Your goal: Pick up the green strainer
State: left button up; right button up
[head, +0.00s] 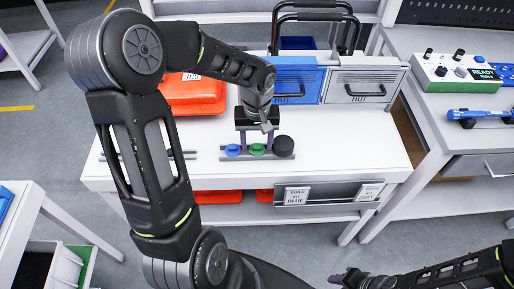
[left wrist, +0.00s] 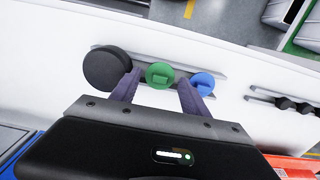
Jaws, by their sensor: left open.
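The green strainer (head: 257,149) is a small round disc on a rail on the white table, between a blue disc (head: 232,150) and a larger black disc (head: 283,146). My left gripper (head: 256,148) is above it in the head view. In the left wrist view the left gripper (left wrist: 156,90) is open, with one finger on each side of the green strainer (left wrist: 160,75). I cannot tell whether the fingers touch it. The left wrist view also shows the black disc (left wrist: 107,69) and the blue disc (left wrist: 202,83). My right gripper (head: 345,279) shows partly at the bottom edge.
A second rail (head: 188,154) lies left of the strainer. The table's right part is clear. A control panel (head: 455,73) is on the right bench.

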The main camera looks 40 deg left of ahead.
pick_arm(q)
jog(key=shift+f, duration=0.3)
dwell(0.4)
jog(key=c, duration=1.1)
